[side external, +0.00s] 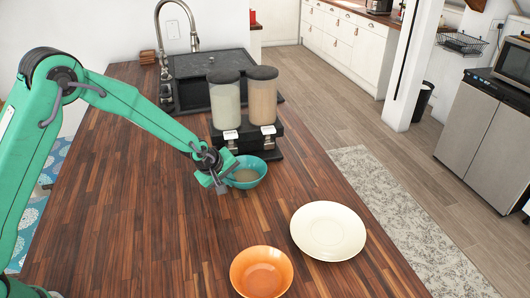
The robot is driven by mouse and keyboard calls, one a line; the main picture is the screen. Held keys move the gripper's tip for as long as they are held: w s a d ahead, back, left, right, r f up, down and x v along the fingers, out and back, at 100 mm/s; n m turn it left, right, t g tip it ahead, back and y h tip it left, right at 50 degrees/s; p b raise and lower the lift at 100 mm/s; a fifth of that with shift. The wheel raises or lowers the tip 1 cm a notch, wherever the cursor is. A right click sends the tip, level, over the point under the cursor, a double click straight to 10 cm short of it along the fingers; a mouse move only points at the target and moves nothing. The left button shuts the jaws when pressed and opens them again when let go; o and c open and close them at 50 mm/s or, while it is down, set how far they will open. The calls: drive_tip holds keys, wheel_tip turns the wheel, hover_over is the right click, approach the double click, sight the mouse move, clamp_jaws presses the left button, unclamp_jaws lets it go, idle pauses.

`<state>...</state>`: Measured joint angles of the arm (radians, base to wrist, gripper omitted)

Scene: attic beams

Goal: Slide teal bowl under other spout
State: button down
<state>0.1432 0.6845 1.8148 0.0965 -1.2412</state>
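The dispenser has two clear dark-lidded canisters, a left one with pale contents (225,104) and a right one with tan contents (263,101). Below them are the left spout (231,135) and the right spout (268,131). In the picture the bowl lies below and between the spouts; its exact alignment is unclear. My gripper (224,184) is low at the bowl's left rim, overlapping it. Contact and finger opening cannot be made out.
A cream plate (328,231) and an orange bowl (261,273) stand on the counter nearer the camera. A dark sink (204,64) with a faucet is behind the dispenser. The counter's right edge runs close to the dispenser and plate. The wood left of my gripper is clear.

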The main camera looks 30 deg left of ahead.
sight(256, 175)
drive_tip(key=shift+h, duration=0.3)
drive_tip(key=shift+w+d, duration=1.4)
drive_tip(key=shift+d, duration=0.15)
drive_tip(key=shift+w+d, duration=1.35)
drive_tip(key=shift+d, duration=0.2)
drive_tip(key=c, duration=1.6)
unclamp_jaws()
drive_tip(key=shift+o, duration=0.2)
drive_tip(key=shift+f, duration=0.1)
drive_tip(key=shift+s+a, duration=0.1)
drive_tip(key=shift+s, duration=0.05)
drive_tip(key=shift+w+v, duration=0.15)
drive_tip(key=shift+v, duration=1.85)
drive_tip(key=shift+w+v, duration=0.15)
drive_tip(key=shift+v, duration=1.8)
